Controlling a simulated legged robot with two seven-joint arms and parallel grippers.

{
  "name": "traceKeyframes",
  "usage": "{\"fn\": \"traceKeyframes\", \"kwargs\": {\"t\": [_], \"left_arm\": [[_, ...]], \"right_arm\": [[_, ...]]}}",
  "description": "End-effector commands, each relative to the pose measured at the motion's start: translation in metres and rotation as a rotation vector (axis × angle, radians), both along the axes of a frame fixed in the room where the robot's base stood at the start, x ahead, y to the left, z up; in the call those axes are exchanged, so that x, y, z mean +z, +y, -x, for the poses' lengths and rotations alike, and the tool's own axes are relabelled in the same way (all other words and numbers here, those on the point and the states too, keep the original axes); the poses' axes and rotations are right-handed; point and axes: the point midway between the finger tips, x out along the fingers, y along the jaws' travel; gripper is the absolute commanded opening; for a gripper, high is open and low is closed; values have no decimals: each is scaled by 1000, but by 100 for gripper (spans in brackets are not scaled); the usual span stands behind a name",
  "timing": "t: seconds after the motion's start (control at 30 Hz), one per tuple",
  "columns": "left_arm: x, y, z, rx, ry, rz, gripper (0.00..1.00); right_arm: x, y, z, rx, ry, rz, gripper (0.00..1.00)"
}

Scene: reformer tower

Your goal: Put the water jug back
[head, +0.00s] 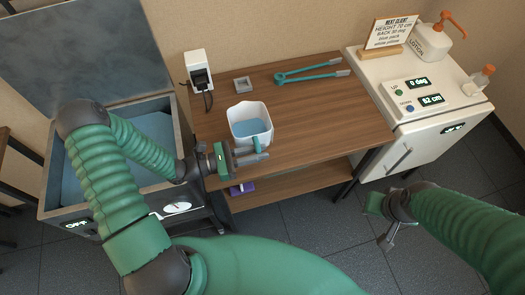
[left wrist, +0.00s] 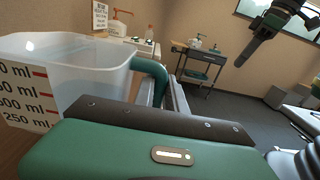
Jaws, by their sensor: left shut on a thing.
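The water jug (head: 249,119) is a clear white pitcher with a teal handle and water inside. It stands upright at the front of the wooden table, or just above it; I cannot tell which. My left gripper (head: 252,153) is shut on the jug's handle, on the near side of the jug. The left wrist view shows the jug (left wrist: 62,72) with its millilitre scale, and the handle (left wrist: 152,72) at the fingers. My right gripper (head: 386,238) hangs empty over the floor at the right; its jaw opening is unclear.
The wooden table (head: 325,128) also bears teal-handled tongs (head: 312,71) and a small grey square (head: 242,85). A water bath (head: 56,178) with its lid up stands left. A white cabinet (head: 440,135) with a sign (head: 392,31) and bottles stands right.

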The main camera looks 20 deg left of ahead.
Motion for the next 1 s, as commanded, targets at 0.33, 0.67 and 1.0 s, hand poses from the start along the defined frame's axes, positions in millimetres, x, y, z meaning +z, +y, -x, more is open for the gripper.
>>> {"fn": "traceKeyframes", "kwargs": {"t": [0.33, 0.67, 1.0], "left_arm": [[-10, -7, -24, 1, 0, 2, 0], [-38, -7, -24, 1, -2, -1, 0], [-40, -6, -23, 2, 1, 1, 21]], "right_arm": [[-2, 0, 0, 0, 0, 0, 27], [-4, 0, 0, 0, 0, 0, 27], [-5, 0, 0, 0, 0, 0, 27]]}}
